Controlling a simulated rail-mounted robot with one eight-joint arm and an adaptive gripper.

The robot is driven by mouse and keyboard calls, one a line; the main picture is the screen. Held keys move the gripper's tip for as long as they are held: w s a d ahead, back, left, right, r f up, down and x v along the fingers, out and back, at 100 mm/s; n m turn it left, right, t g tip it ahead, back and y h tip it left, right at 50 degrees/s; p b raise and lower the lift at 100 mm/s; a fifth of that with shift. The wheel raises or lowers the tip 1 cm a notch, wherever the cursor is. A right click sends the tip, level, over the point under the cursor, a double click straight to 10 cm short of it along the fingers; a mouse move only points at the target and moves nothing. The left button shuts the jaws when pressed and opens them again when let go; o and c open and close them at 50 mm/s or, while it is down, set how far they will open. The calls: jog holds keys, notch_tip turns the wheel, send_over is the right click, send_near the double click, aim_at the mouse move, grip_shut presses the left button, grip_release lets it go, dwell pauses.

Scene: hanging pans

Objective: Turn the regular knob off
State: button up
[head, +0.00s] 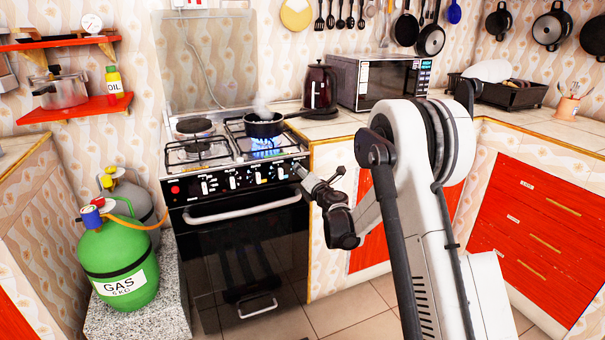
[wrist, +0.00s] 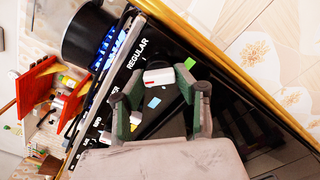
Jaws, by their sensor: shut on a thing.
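The stove's black control panel (head: 235,181) carries a row of white knobs. In the wrist view the regular knob (wrist: 158,76) is a white knob beside the printed word REGULAR. My gripper (head: 299,169) is at the right end of the panel. In the wrist view its dark green fingers (wrist: 160,91) stand on either side of the regular knob, shut on it. In the head view my gripper hides this knob. A blue flame (head: 266,146) burns under the black pan (head: 264,127) on the front right burner, and steam rises from the pan.
The oven door handle (head: 243,210) runs across below the panel. The counter edge (head: 350,136) and a wallpapered cabinet side (head: 328,165) are just right of the stove. A green gas bottle (head: 118,258) stands at the left. A kettle (head: 320,85) and microwave (head: 385,80) are behind.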

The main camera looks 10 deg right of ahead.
jog(key=m, duration=0.8)
jog(key=shift+r+b, duration=0.15)
jog(key=shift+b, duration=0.15)
jog(key=shift+m, duration=0.4)
jog(key=o, duration=1.1)
jog(key=s, duration=0.4)
jog(key=s+d, duration=0.1)
jog(key=s, duration=0.3)
jog(key=s+d, duration=0.1)
jog(key=s, duration=0.2)
jog(key=shift+s+d, duration=0.1)
jog(key=shift+s, duration=0.3)
